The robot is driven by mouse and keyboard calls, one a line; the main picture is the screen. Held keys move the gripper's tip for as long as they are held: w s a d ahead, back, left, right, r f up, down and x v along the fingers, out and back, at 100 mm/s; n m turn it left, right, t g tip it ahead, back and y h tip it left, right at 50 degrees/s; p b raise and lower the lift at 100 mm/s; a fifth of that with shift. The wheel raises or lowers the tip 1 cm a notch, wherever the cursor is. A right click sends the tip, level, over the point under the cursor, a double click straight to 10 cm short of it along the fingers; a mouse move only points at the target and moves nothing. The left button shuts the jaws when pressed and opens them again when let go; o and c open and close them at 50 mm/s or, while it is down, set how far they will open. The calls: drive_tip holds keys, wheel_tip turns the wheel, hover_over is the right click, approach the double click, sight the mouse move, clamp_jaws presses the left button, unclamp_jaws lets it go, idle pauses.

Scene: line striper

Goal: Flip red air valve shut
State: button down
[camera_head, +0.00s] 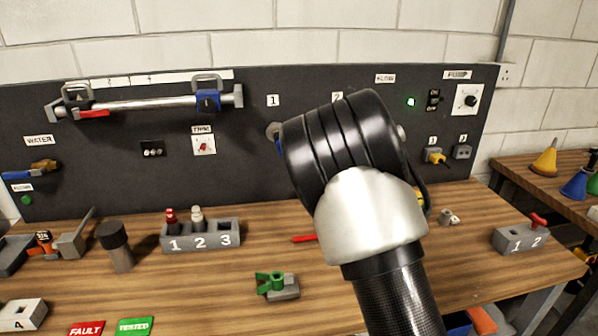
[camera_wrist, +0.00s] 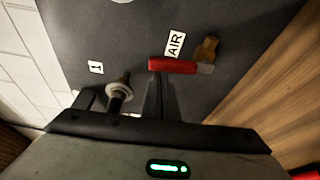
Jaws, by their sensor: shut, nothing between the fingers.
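The red air valve lever (camera_wrist: 176,66) shows in the wrist view, lying roughly across the picture and reaching left from its brass body (camera_wrist: 207,48). A white AIR label (camera_wrist: 174,44) is beside it on the dark panel. My gripper (camera_wrist: 158,84) is shut and empty, with its fingertips at the left end of the red lever. They overlap it in the picture; I cannot tell whether they touch it. In the head view my arm hides the air valve and the gripper.
A round metal fitting (camera_wrist: 119,92) sticks out left of the fingers in the wrist view. The upright panel (camera_head: 260,100) carries a metal bar (camera_head: 150,103) and the water valve (camera_head: 40,167). A numbered holder (camera_head: 200,237) and a green clamp-like part (camera_head: 277,286) stand on the wooden bench.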

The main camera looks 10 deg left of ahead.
drive_tip(key=shift+w+d+m+b, duration=0.15)
drive_tip(key=shift+d+m+b, duration=0.3)
drive_tip(key=shift+m+b, duration=0.2)
drive_tip(key=shift+r, duration=0.1)
